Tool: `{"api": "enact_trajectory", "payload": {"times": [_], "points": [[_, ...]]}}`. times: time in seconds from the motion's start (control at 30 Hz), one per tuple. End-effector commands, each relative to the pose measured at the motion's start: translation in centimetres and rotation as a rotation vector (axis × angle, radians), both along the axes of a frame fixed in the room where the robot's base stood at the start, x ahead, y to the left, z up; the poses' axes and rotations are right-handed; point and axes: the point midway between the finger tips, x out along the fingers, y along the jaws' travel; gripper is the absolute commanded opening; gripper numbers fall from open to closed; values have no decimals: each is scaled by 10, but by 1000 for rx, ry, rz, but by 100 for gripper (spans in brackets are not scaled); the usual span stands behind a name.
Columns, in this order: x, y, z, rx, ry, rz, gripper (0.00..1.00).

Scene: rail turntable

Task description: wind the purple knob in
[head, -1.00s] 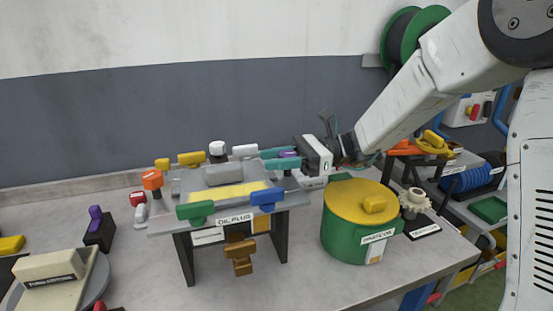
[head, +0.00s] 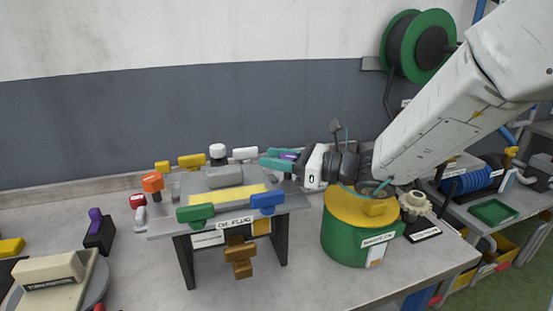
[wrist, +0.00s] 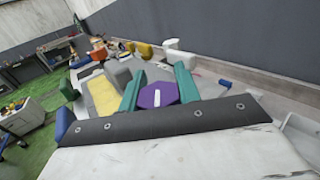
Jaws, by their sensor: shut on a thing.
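The purple knob (head: 288,156) is at the right back end of the grey test table on the bench. In the wrist view it is a hexagonal purple knob (wrist: 158,96) with a white mark on its face. My gripper (head: 278,159) has teal fingers and reaches it from the right. In the wrist view the teal fingers of my gripper (wrist: 158,90) lie on either side of the knob and are shut on it. The knob's shaft is hidden.
Green (head: 195,213), blue (head: 268,200), orange (head: 152,182) and white (head: 218,151) knobs or handles ring the table close by. A green drum with a yellow lid (head: 345,237) stands right under my wrist. A grey wall (head: 150,125) is behind.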

Motion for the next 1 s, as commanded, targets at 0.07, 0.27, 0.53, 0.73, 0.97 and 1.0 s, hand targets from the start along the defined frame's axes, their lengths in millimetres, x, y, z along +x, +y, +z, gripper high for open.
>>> {"api": "enact_trajectory", "payload": {"times": [0.07,0.27,0.53,0.73,0.97,1.0], "points": [[0,0,1,2,-1,-14,10],[1,0,0,1,-1,-26,10],[1,0,0,1,-1,-25,35],[1,0,0,1,-1,-24,55],[-1,-5,0,1,-1,-26,55],[-2,-10,1,1,-2,-27,55]]}}
